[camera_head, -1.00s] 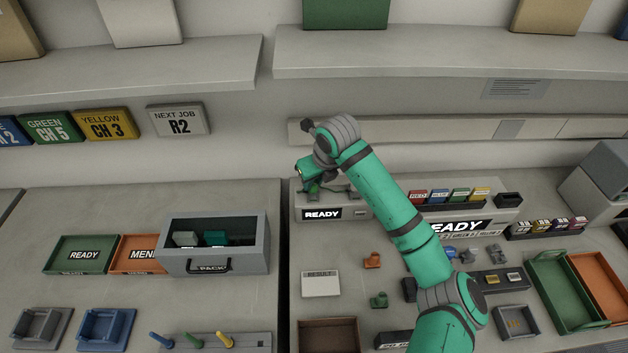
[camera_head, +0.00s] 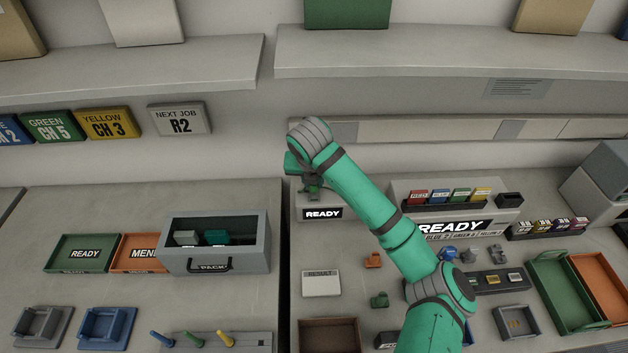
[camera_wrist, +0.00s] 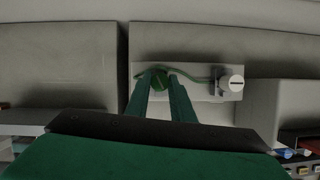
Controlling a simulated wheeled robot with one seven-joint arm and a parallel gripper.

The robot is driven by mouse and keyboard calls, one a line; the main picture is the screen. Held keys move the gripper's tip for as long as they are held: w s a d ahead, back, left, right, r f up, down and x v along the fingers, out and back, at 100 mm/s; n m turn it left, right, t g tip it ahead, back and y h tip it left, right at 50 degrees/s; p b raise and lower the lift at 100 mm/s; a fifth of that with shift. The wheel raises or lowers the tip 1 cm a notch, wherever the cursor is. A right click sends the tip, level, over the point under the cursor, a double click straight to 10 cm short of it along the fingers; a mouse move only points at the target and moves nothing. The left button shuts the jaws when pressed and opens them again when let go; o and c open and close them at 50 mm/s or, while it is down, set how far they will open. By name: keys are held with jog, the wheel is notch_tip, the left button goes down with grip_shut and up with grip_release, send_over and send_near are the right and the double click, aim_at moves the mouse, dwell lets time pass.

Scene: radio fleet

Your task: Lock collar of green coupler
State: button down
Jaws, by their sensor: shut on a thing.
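The green coupler (camera_wrist: 159,79) is in the wrist view, a round green collar with a thin green cable running right from it. My gripper (camera_wrist: 160,84) is shut on it, one finger on each side of the collar. In the head view my gripper (camera_head: 312,188) is over the grey unit with the READY display (camera_head: 323,214), and my arm hides most of the coupler there. The collar's lock state cannot be told.
A white round knob or plug (camera_wrist: 236,83) with a slot sits at the cable's right end.

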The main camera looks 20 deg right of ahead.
jog(key=shift+a+f+m, duration=0.1)
jog(key=shift+f+m, duration=0.15)
jog(key=shift+m, duration=0.35)
jog(key=shift+a+m+g+h, duration=0.1)
jog(key=shift+m+g+h, duration=0.35)
jog(key=shift+m, duration=0.65)
jog(key=shift+m+g+h, duration=0.25)
jog(key=shift+m+h, duration=0.1)
jog(key=shift+m, duration=1.35)
jog(key=c, duration=1)
grip_release()
jog(key=shift+w, duration=0.1)
jog(key=shift+r, duration=0.15)
